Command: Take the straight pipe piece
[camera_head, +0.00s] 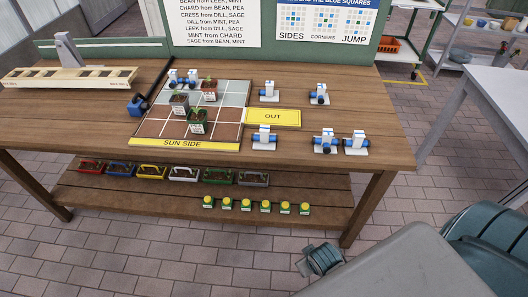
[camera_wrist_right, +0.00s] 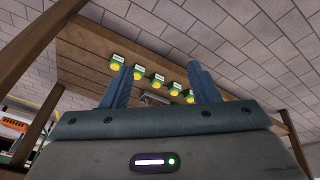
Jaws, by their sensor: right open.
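Several small pipe pieces, white blocks with blue ends, stand on the brown table: one at the back (camera_head: 269,92), another right of it (camera_head: 319,94), one near the yellow OUT card (camera_head: 264,139), and two at the right (camera_head: 325,142), (camera_head: 355,144). Two more stand at the grid board's back left (camera_head: 182,78). They are too small to tell which is straight. My right gripper (camera_head: 305,266) is low in front of the table, apart from the pieces. In the right wrist view its two fingers (camera_wrist_right: 160,78) are spread and empty. My left gripper is out of view.
The grid board (camera_head: 190,142) holds potted plants. The OUT card (camera_head: 272,118) lies beside it. A wooden balance-like rack (camera_head: 70,77) is at the left. The lower shelf (camera_head: 130,190) carries coloured trays and several yellow-topped green boxes (camera_head: 245,205). Table space at front right is clear.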

